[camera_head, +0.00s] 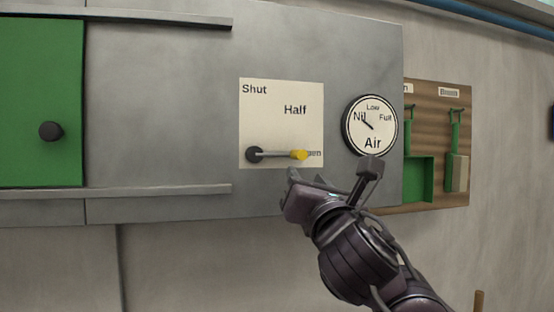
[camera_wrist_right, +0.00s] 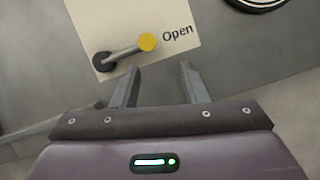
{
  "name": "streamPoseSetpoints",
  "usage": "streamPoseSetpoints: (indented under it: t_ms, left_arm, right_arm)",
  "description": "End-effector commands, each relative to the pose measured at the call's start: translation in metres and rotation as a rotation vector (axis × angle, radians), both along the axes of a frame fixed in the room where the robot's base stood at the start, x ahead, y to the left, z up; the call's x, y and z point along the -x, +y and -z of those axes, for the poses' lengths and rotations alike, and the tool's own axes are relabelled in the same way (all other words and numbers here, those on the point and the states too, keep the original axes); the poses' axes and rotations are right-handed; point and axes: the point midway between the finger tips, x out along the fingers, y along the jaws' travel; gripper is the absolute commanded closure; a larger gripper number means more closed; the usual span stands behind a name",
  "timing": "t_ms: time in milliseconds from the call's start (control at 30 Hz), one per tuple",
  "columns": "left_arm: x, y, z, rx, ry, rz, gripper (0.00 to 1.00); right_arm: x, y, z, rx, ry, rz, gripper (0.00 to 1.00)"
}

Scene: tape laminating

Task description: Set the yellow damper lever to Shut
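The damper lever is a grey rod with a yellow knob (camera_head: 299,155) at its right end and a dark round pivot (camera_head: 255,154) at its left. It lies nearly level across a cream plate (camera_head: 270,125) marked Shut at top left, Half at the middle and Open at bottom right. The knob is at Open and partly covers that word. My right gripper (camera_head: 330,178) is just below and right of the knob, open and empty. In the right wrist view the knob (camera_wrist_right: 147,42) is beyond the open fingers (camera_wrist_right: 157,75), apart from them. My left gripper is not in view.
A round Air dial (camera_head: 370,125) right of the plate has its needle near Nil. A green door (camera_head: 40,105) with a dark knob and rails is at the left. A wooden rack (camera_head: 438,100) with green-handled tools hangs at the right.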

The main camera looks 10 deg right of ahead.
Motion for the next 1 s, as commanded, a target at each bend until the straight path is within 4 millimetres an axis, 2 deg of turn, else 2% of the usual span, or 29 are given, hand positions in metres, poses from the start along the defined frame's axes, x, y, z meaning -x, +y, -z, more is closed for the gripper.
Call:
streamPoseSetpoints:
  t_ms: [33,67,167,433,600,767,1000]
  left_arm:
    - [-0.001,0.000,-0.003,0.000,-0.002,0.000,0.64]
    - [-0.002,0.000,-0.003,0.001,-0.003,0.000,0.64]
    - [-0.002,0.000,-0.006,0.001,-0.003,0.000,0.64]
    - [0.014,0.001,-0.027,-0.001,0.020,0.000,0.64]
    - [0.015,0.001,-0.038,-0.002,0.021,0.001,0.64]
    - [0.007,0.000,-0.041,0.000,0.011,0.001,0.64]
    - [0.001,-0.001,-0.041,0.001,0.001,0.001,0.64]
  right_arm:
    - [0.012,0.002,-0.011,0.037,-0.021,0.011,0.60]
    - [0.015,0.004,-0.014,0.054,-0.028,0.015,0.60]
    - [0.016,0.005,-0.022,0.074,-0.037,0.022,0.60]
    - [-0.023,0.003,-0.039,0.069,-0.034,0.021,0.60]
    - [-0.044,0.002,-0.045,0.069,-0.034,0.020,0.60]
    - [-0.052,0.001,-0.047,0.068,-0.036,0.020,0.60]
    - [-0.052,0.001,-0.046,0.068,-0.036,0.019,0.60]
